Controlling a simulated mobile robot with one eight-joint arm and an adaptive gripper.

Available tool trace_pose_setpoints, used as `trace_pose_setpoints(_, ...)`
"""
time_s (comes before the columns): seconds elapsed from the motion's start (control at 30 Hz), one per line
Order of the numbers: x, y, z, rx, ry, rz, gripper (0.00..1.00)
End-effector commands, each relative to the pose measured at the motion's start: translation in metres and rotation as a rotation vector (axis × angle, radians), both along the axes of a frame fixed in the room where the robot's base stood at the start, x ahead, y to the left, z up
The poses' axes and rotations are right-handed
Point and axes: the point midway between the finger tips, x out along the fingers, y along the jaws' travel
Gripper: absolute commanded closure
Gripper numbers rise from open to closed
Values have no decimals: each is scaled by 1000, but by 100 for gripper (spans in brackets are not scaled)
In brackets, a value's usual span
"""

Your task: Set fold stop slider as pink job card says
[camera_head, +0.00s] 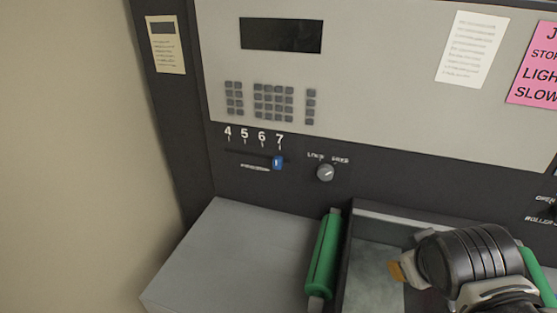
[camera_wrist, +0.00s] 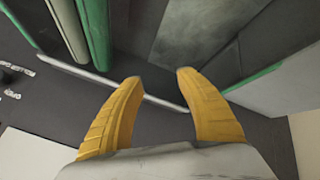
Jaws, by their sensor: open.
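The fold stop slider is a small blue knob (camera_head: 277,162) on the dark panel, below a scale (camera_head: 254,137) marked 4, 5, 6 and 7. The knob stands under the 7, at the right end of its slot. The pink job card (camera_head: 538,68) is at the upper right and cut off by the picture edge; I read "STOP", "LIGH" and "SLOW" in part, no number. My gripper shows yellow fingers in the wrist view (camera_wrist: 160,85), apart with nothing between them. In the head view my arm is at the lower right, well away from the slider, and one yellow fingertip shows.
A round knob (camera_head: 325,173) sits right of the slider. Above are a keypad (camera_head: 272,102) and a dark display (camera_head: 281,35). A green roller (camera_head: 323,256) stands beside a grey tray. A flat grey cover (camera_head: 225,255) lies below the slider. Space in front of the slider is clear.

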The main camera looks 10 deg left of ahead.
Motion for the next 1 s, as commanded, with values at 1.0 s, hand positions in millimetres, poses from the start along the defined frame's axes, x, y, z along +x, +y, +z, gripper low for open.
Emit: trace_pose_setpoints(1.0,140,299,35,-2202,-10,1183,57)
